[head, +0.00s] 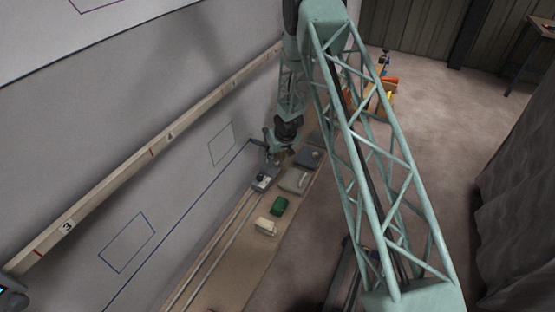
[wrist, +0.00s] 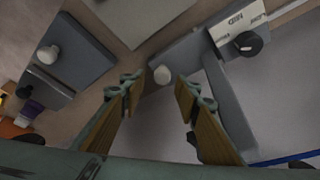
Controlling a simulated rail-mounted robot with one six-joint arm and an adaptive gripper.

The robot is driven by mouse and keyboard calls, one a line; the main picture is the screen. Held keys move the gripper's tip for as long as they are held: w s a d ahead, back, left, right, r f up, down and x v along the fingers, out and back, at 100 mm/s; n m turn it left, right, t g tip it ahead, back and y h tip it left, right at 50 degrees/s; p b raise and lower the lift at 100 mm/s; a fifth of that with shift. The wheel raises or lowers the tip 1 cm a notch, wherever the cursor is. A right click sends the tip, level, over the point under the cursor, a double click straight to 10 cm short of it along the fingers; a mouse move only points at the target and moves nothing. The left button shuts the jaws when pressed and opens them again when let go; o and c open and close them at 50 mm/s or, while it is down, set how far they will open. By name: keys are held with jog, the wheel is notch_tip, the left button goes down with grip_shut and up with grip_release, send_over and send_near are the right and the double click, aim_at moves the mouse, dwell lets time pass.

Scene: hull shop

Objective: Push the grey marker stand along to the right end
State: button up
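The grey marker stand (head: 262,184) is on the metal rails of the bench beside the wall, with a pale knob on top. In the wrist view the grey marker stand (wrist: 232,110) has a long grey body, a white label, a black knob and a round white knob. My gripper (head: 269,152) is just above and behind the stand in the head view. In the wrist view my gripper (wrist: 160,92) is open, with its two fingers apart and the white knob showing in line with the gap between the tips. I cannot tell whether a finger touches the stand.
On the bench (head: 236,270) beside the rails (head: 205,268) lie a cream block (head: 266,227), a green block (head: 279,206), a pale grey block (head: 294,181) and a dark grey block (head: 308,157). The wall carries a numbered wooden strip (head: 150,154). The near rails look clear.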

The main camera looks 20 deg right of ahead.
jog(key=v, duration=0.9)
jog(key=shift+r, duration=0.3)
dwell(0.3)
jog(key=shift+r, duration=0.1)
jog(key=s+r+h, duration=0.1)
jog(key=s+r, duration=0.2)
jog(key=r, duration=0.8)
jog(key=s+r, duration=0.3)
jog(key=r, duration=0.7)
jog(key=s+r+b, duration=0.2)
jog(key=s+r, duration=1.2)
jog(key=r, duration=0.4)
jog(key=s+a+r, duration=0.1)
jog(key=s+r, duration=0.4)
jog(key=s, duration=0.5)
jog(key=s+a+r, duration=0.2)
jog(key=s+r, duration=0.3)
jog(key=s, duration=0.4)
jog(key=s+a+b, duration=0.1)
jog(key=s+a, duration=0.1)
jog(key=s, duration=0.9)
jog(key=s+a+r, duration=0.1)
jog(key=s+a, duration=0.1)
jog(key=s, duration=1)
jog(key=shift+r+g+y+b, duration=0.2)
jog(key=shift+g+y+b, duration=0.1)
jog(key=shift+y+b, duration=0.1)
